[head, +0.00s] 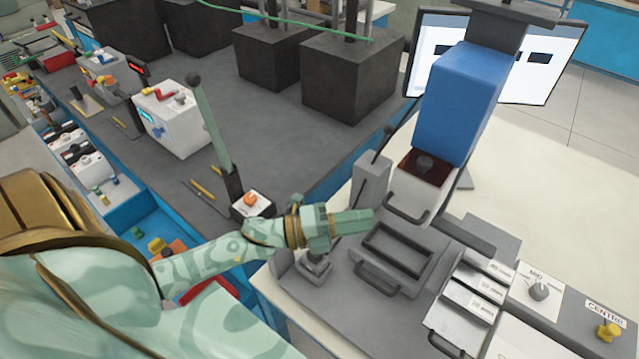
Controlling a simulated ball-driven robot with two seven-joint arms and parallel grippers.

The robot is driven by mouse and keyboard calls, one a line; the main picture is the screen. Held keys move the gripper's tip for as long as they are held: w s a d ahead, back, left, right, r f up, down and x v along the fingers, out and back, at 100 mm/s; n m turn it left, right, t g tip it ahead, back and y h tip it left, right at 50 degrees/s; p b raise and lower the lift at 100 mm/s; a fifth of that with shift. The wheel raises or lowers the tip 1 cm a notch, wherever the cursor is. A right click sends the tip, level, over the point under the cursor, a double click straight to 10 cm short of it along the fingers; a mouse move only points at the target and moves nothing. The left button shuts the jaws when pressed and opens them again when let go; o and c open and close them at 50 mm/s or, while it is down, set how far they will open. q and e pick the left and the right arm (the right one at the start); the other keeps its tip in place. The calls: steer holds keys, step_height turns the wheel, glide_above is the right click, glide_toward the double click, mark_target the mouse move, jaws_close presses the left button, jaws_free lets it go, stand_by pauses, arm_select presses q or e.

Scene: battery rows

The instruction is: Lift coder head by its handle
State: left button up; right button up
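The coder head (437,180) is a pale box with a dark top under a tall blue column (460,105), at the right of the head view. Its dark bar handle (406,215) is on its lower front. My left gripper (368,221) points right, with its fingertips just left of the handle and seemingly apart from it. The fingers overlap from this angle, so their opening is hidden. My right gripper is not in view.
Below the head is a dark rectangular frame (397,250) with a front handle. A grey post (371,182) stands close behind my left gripper. Labelled blocks (473,300) and a MID knob (538,292) are at the right. A long lever (213,130) stands at the left.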

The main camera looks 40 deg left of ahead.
arm_select(q)
steer(key=b+v, duration=0.1)
steer(key=v, duration=0.7)
